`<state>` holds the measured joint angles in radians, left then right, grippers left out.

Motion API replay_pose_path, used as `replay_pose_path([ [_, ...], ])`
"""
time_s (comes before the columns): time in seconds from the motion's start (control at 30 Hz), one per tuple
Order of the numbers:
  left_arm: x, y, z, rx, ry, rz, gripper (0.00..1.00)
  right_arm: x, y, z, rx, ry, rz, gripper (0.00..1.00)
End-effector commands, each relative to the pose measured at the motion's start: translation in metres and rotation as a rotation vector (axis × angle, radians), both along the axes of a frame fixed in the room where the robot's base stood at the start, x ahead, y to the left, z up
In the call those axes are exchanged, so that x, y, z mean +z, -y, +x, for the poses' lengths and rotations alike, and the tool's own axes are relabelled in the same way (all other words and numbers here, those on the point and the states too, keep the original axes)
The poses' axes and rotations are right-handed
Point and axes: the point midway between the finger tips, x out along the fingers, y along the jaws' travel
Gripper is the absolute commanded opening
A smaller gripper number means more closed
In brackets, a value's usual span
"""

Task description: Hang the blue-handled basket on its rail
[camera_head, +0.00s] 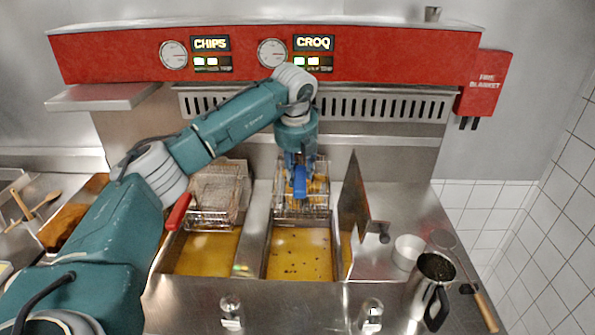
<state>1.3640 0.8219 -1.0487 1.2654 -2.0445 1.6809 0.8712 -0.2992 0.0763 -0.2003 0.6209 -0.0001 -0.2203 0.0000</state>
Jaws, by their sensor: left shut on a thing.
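The blue-handled basket (318,207) is a wire basket at the back of the right-hand oil vat, under the CROQ panel. Golden pieces show inside it. Its blue handle (300,184) points towards me. My left gripper (299,166) comes down from above and is shut on this handle. The gripper and wrist cover part of the basket's back. A pale metal ledge (385,141) runs along the back wall behind the vats; whether it is the rail I cannot tell. Whether the basket touches it is hidden. My right gripper is not in view.
A red-handled basket (217,190) sits over the left vat (208,255), close beside my left arm. An upright metal plate (353,210) stands right of the held basket. A white bowl (408,252), a steel jug (434,280) and a skimmer (470,270) occupy the right counter.

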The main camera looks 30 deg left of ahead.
Motion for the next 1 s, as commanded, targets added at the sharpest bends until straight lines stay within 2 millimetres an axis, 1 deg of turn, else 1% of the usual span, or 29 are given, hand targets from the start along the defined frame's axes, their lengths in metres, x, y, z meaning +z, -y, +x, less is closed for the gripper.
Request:
replay_pose_path([
  [0.6,-0.028,0.0,0.001,-0.001,0.004,0.0,0.0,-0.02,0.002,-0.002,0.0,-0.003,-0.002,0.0],
  [1.0,-0.03,0.0,0.001,0.0,0.005,0.001,0.0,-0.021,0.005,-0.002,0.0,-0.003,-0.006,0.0],
])
